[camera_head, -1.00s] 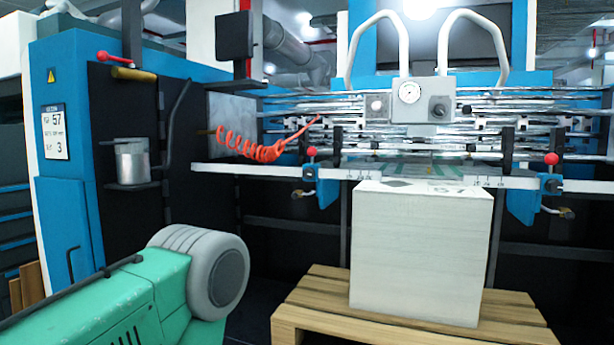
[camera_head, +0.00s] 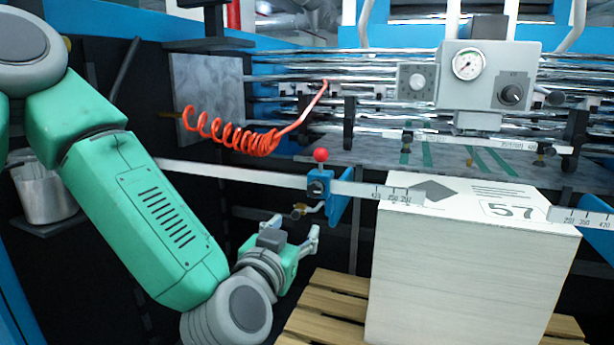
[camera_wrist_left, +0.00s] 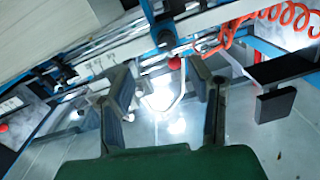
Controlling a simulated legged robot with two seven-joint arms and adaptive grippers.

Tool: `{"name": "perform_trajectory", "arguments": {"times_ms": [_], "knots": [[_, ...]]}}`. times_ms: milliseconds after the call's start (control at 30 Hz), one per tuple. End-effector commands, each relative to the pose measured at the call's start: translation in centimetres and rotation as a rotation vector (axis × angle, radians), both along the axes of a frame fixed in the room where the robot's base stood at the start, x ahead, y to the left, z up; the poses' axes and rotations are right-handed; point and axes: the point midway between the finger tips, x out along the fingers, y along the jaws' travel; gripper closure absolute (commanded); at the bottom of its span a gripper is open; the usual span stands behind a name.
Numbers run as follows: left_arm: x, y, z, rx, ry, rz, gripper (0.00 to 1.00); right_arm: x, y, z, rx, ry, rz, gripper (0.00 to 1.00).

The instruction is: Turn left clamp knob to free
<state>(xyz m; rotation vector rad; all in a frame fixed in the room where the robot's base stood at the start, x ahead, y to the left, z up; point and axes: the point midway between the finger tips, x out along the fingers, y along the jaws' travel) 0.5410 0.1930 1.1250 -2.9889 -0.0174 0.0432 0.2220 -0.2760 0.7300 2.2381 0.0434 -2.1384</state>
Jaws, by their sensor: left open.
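The left clamp is a blue block (camera_head: 320,183) on the pale ruled rail. It carries a red ball (camera_head: 321,155) on top, a dark round knob (camera_head: 316,188) on its front and a small brass-coloured piece (camera_head: 298,212) below. I cannot tell which of these is the clamp knob. My left gripper (camera_head: 293,228) is open and empty, just below the clamp, and appears apart from it. In the left wrist view, its two fingers (camera_wrist_left: 162,75) stand widely apart. A red ball (camera_wrist_left: 175,63) and a dark round part (camera_wrist_left: 165,40) show beyond them.
A white stack (camera_head: 470,270) marked 57 stands on a wooden pallet (camera_head: 325,310) to the right of my gripper. A red coiled hose (camera_head: 235,135) hangs above the rail (camera_head: 240,177). A metal can (camera_head: 45,190) stands at the left behind my arm. A gauge box (camera_head: 490,75) is upper right.

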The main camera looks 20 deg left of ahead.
Motion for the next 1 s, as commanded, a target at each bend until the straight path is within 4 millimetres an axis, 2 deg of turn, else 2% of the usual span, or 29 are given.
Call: {"name": "perform_trajectory", "arguments": {"times_ms": [67, 233, 700, 833, 1000], "knots": [[0.2, 0.2, 1.2, 0.002, -0.021, 0.013, 0.53, -0.1, 0.0, 0.2, 0.0, 0.002, -0.001, 0.6], [1.9, 0.5, 1.2, 0.001, -0.026, 0.016, 0.53, -0.2, 0.0, 0.3, 0.0, 0.004, -0.001, 0.6], [11.5, 1.2, 0.9, -0.003, -0.022, 0.016, 0.53, -0.1, 0.0, 1.1, 0.0, 0.002, -0.001, 0.6], [13.1, 1.1, 0.9, -0.002, -0.022, 0.014, 0.53, -0.1, 0.0, 1.2, 0.0, 0.002, 0.0, 0.6], [14.0, 1.0, 0.8, -0.001, -0.02, 0.012, 0.53, -0.1, 0.0, 1.2, 0.0, 0.002, 0.0, 0.6]]}}
